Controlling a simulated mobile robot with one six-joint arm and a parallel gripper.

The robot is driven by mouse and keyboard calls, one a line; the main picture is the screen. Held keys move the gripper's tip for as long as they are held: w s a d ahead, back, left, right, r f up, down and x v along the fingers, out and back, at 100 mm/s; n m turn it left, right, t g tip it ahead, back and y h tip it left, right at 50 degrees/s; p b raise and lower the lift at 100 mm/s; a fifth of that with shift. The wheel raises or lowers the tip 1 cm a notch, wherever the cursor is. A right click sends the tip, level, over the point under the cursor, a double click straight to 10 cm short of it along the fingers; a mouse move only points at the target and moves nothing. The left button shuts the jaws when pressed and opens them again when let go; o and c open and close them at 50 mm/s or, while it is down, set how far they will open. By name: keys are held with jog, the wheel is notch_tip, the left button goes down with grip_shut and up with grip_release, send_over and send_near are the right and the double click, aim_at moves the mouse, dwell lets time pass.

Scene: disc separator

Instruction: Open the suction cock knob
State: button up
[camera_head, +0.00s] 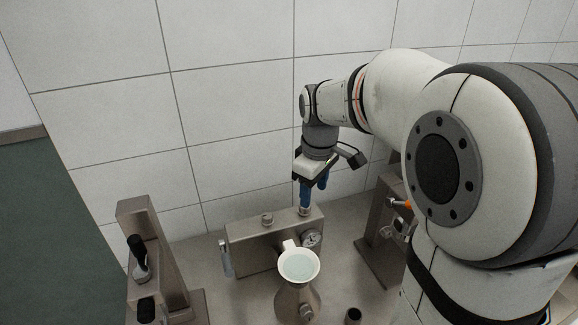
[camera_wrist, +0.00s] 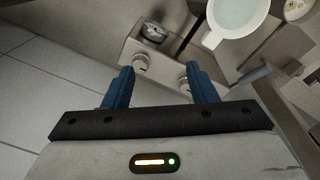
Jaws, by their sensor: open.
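My gripper (camera_head: 312,196) hangs over the right end of a metal box in the head view, with its blue fingers pointing down. A small metal knob (camera_head: 304,210) is just below the fingertips. A second knob (camera_head: 267,219) stands on the box top further left. In the wrist view, my gripper (camera_wrist: 162,82) is open, with nothing held between its fingers. One round knob (camera_wrist: 141,63) shows between and beyond the fingertips. No label shows which knob is the suction cock.
The metal box (camera_head: 245,246) carries a pressure gauge (camera_head: 311,240) on its front. A white cup (camera_head: 299,278) with clear liquid sits atop a conical metal vessel (camera_head: 292,301) in front. A lever stand (camera_head: 137,216) is at left. A tiled wall (camera_head: 235,100) closes the back.

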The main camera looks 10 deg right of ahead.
jog(key=w+n, duration=0.1)
jog(key=w, duration=0.1)
jog(key=w+f+n, duration=0.1)
jog(key=w, duration=0.1)
jog(key=w+f+n, duration=0.1)
jog(key=w, duration=0.1)
jog(key=shift+w+f+g, duration=0.2)
jog(key=shift+g, duration=0.2)
jog(key=shift+w+f+n, duration=0.4)
jog(key=shift+w, duration=0.1)
notch_tip(320, 180, down, 8)
jog(key=shift+r+p, duration=0.2)
jog(key=shift+p, duration=0.75)
jog(key=shift+c, duration=0.2)
jog(key=c, duration=0.9)
